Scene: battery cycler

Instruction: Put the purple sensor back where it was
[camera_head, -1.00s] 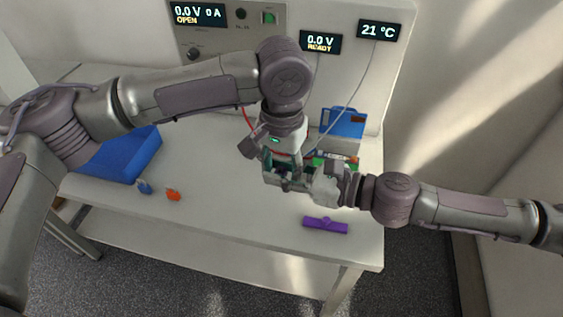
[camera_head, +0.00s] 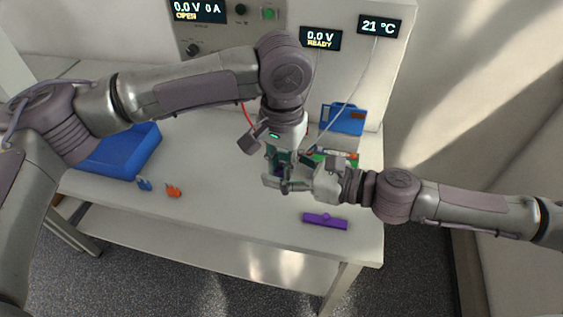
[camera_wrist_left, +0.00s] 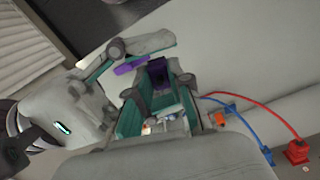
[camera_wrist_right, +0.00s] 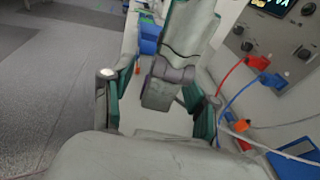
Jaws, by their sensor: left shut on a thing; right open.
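My left gripper (camera_head: 279,168) points down above the right half of the table and is shut on a dark purple block, which shows between its fingers in the left wrist view (camera_wrist_left: 158,72). The block is mostly hidden in the head view. I cannot tell for sure that it is the purple sensor. My right gripper (camera_head: 290,183) is open, with its fingers beside the left gripper; its open fingers also show in the right wrist view (camera_wrist_right: 160,100), with the left gripper between them. A flat purple bar (camera_head: 325,221) with a small knob lies near the table's front right edge.
An orange clip (camera_head: 173,190) and a blue clip (camera_head: 144,183) lie at the front left, near a blue tray (camera_head: 128,155). A blue holder (camera_head: 343,119) stands at the back right. Cables run near the grippers. The table (camera_head: 235,205) is clear at front centre.

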